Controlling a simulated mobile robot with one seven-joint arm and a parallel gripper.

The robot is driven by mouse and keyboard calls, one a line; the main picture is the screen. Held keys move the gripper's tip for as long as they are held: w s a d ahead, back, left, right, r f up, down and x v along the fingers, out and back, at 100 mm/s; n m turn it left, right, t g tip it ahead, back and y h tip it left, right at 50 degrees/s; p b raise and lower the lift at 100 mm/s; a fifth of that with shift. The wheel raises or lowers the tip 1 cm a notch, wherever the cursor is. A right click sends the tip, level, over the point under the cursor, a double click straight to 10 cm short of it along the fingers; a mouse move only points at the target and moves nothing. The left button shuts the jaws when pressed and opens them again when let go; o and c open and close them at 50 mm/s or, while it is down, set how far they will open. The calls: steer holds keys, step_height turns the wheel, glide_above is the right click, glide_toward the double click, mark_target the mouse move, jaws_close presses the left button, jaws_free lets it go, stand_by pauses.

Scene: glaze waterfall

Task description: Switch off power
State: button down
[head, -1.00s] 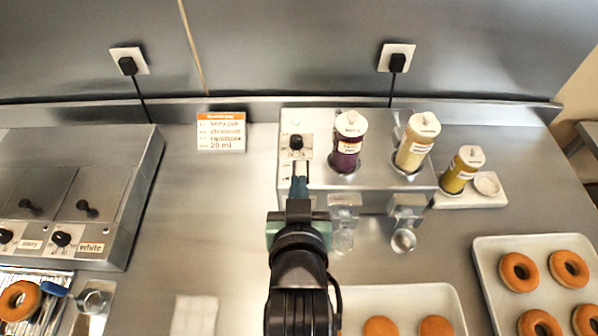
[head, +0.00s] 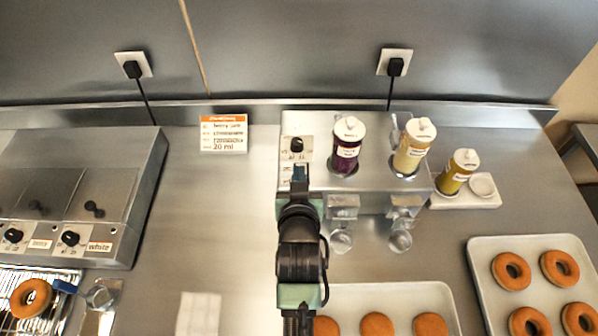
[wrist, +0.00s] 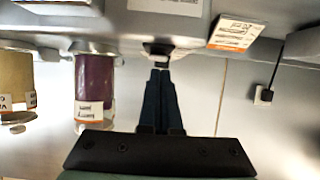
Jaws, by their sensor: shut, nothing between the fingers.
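The dispenser (head: 375,197) is a steel box at the back of the counter. A black knob (head: 297,145) sits on a pale marked panel at its left end; the markings are too small to read. My gripper (head: 300,170) is just in front of this panel, below the knob in the head view. In the wrist view, which looks upside down, the shut, empty fingers (wrist: 160,78) point at the dark knob (wrist: 157,49) with their tips very close to it. I cannot tell whether they touch. Two black plugs, left (head: 132,69) and right (head: 395,67), sit in wall sockets.
A purple bottle (head: 346,150) and a yellow bottle (head: 411,152) stand in the dispenser, right of my gripper. A steel warmer (head: 120,200) with black knobs is at left. Doughnut trays (head: 482,290) are at front right.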

steer(key=shift+f, duration=0.25)
